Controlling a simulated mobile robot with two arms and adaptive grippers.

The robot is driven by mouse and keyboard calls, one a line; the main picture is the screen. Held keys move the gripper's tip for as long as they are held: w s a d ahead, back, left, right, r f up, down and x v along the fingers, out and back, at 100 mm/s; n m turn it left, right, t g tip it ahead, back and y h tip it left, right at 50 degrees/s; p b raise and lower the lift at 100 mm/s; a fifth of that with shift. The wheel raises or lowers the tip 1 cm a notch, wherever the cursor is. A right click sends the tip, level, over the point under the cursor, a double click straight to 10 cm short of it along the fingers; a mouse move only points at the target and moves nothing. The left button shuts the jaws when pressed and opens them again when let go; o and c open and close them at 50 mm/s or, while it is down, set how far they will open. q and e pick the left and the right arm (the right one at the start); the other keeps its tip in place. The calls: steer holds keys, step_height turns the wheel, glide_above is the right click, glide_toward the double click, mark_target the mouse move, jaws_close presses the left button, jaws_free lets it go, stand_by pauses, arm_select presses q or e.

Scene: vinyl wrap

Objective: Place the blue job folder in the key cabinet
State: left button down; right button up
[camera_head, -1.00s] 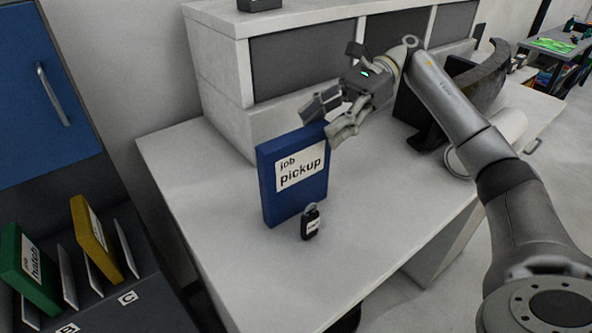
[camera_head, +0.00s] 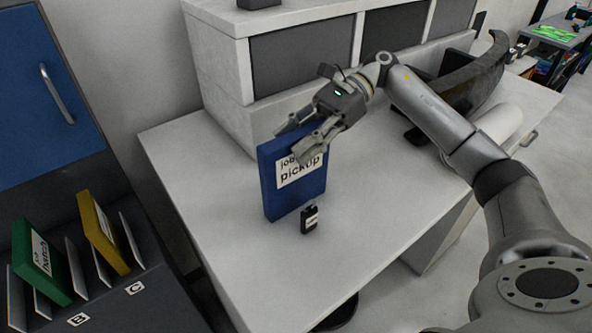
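The blue job folder (camera_head: 291,190), labelled "job pickup", stands upright on the white desk. My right gripper (camera_head: 298,142) is at its top edge, with one finger in front, over the top of the label, and the other behind the edge. The fingers look spread, with no clear grip on the folder. A cabinet with a blue door (camera_head: 45,90) and a metal handle is at the far left; no label names it as the key cabinet. My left gripper is not in view.
A small black tagged item (camera_head: 309,219) stands just in front of the folder. A dark slotted rack (camera_head: 120,300) marked B and C holds a green folder (camera_head: 42,262) and a yellow folder (camera_head: 103,233). The desk (camera_head: 370,200) is clear right of the folder.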

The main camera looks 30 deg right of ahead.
jaws_close()
steer(key=shift+r, duration=0.1)
